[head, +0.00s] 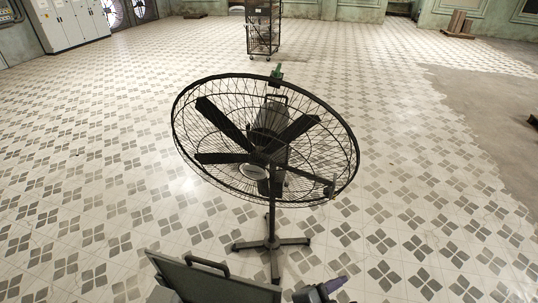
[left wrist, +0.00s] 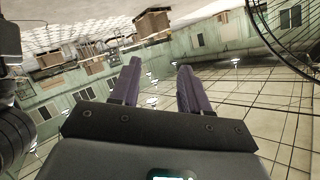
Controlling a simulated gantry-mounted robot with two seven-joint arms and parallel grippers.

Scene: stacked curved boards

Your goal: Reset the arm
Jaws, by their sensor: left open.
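My left gripper (left wrist: 157,68) shows in the left wrist view with its two dark purple fingers apart. Nothing is between them. In the head view a small purple-grey piece of one of my arms shows at the bottom edge, right of centre. I cannot tell which arm it belongs to.
A black pedestal fan (head: 268,207) with a wide wire cage stands in front of me; its cage also shows at the upper right of the left wrist view (left wrist: 283,40). A black wire cart (head: 263,28) and white cabinets (head: 65,24) stand far back. Patterned floor around the fan is clear.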

